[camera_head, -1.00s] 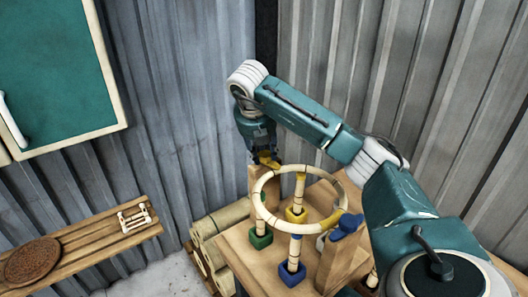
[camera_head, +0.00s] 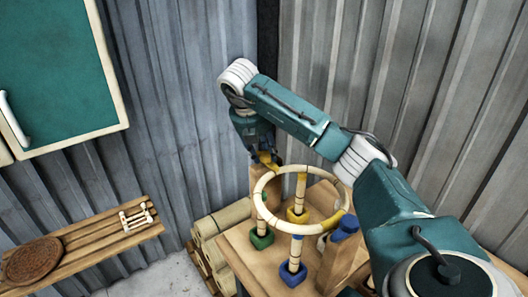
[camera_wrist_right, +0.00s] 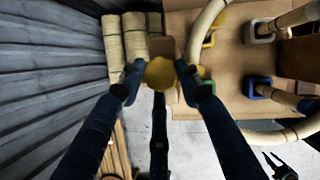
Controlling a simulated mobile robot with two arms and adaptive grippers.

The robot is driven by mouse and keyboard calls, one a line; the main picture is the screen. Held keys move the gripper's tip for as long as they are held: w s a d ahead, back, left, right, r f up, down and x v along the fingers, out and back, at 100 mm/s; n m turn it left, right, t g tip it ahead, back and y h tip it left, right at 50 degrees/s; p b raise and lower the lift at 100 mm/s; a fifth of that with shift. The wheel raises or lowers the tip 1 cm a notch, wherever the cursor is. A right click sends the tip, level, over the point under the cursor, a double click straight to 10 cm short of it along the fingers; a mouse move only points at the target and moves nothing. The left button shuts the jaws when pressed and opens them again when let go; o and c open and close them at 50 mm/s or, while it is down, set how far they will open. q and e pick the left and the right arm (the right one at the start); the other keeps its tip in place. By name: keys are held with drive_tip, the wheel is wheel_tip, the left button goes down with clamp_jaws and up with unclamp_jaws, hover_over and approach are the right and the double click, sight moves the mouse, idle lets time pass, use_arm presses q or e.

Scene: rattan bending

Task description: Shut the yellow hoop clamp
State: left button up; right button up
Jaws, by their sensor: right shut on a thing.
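My right gripper (camera_head: 264,150) is shut on the yellow hoop clamp (camera_head: 267,160), at the top of a wooden post at the far side of the bench. In the right wrist view the clamp's round yellow part (camera_wrist_right: 160,72) sits between the two fingertips. The pale hoop (camera_head: 258,204) lies level above the bench, its far left part close to this clamp. The fingers partly hide the clamp, so its exact angle is unclear. A small dark pronged shape at the lower right of the wrist view may be my left gripper; its state is unclear.
A blue clamp (camera_head: 346,224) tops the nearer right post. Pegs in yellow (camera_head: 298,215), green (camera_head: 262,238) and blue (camera_head: 292,273) bases stand under the hoop on the bench (camera_head: 238,240). Rolled bundles (camera_head: 215,225) lie left of the bench. A corrugated wall is close behind.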

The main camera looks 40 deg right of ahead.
drive_tip(key=o, duration=1.1)
drive_tip(key=shift+s+a+f, duration=0.2)
drive_tip(key=shift+f, duration=0.05)
drive_tip(key=shift+r, duration=0.1)
drive_tip(key=shift+r, duration=0.1)
drive_tip(key=shift+w+r, duration=0.1)
drive_tip(key=shift+r, duration=0.15)
drive_tip(key=v, duration=1.1)
drive_tip(key=shift+a+r, duration=0.15)
